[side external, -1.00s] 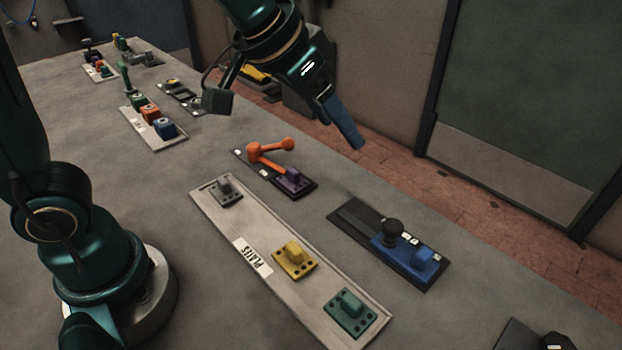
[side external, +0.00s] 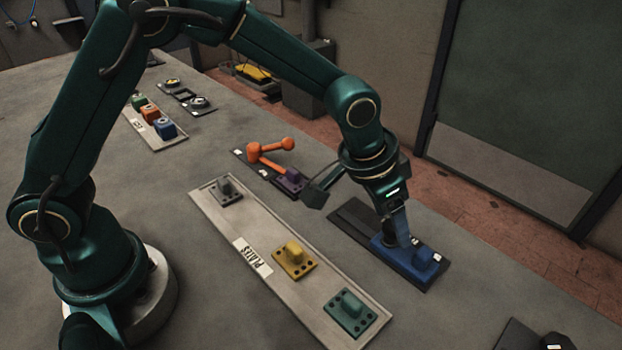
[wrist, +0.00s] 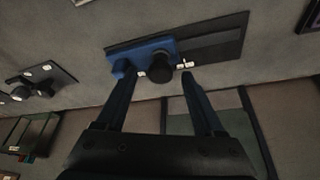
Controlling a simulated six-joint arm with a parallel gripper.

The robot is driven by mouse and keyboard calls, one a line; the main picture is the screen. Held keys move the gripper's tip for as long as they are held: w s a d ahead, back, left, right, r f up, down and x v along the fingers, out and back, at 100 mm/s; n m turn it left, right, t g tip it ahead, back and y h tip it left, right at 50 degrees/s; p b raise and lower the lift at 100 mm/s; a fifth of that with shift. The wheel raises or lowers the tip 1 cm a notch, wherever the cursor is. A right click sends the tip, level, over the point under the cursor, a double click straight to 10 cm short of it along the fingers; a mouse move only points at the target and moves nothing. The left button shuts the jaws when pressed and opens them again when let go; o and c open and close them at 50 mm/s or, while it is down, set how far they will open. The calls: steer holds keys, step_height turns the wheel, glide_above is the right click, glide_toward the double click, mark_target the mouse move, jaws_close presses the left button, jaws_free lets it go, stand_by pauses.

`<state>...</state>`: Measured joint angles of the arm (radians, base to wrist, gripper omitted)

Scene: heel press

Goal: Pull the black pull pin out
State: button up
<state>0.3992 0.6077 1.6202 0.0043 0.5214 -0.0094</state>
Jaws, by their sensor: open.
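The black pull pin (wrist: 160,74) is a round dark knob on a blue block (wrist: 150,50), which sits on a dark base plate (wrist: 222,42). In the wrist view the knob shows between the two fingertips of my open gripper (wrist: 158,84), with no visible contact. In the side view my gripper (side external: 403,238) points down over the blue block (side external: 385,246). My gripper hides the pin there, so I cannot tell how far down the fingers reach around it. The block's blue raised knob (side external: 424,257) is just right of my fingers.
A light board marked PLATES (side external: 217,205) carries grey, yellow and green plates left of the dark base. An orange lever (side external: 268,150) stands behind, beside a purple plate (side external: 289,182). A dark object (side external: 520,336) is at the front right.

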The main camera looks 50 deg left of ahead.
steer(key=shift+f, duration=0.15)
jaws_close()
stand_by(1.4)
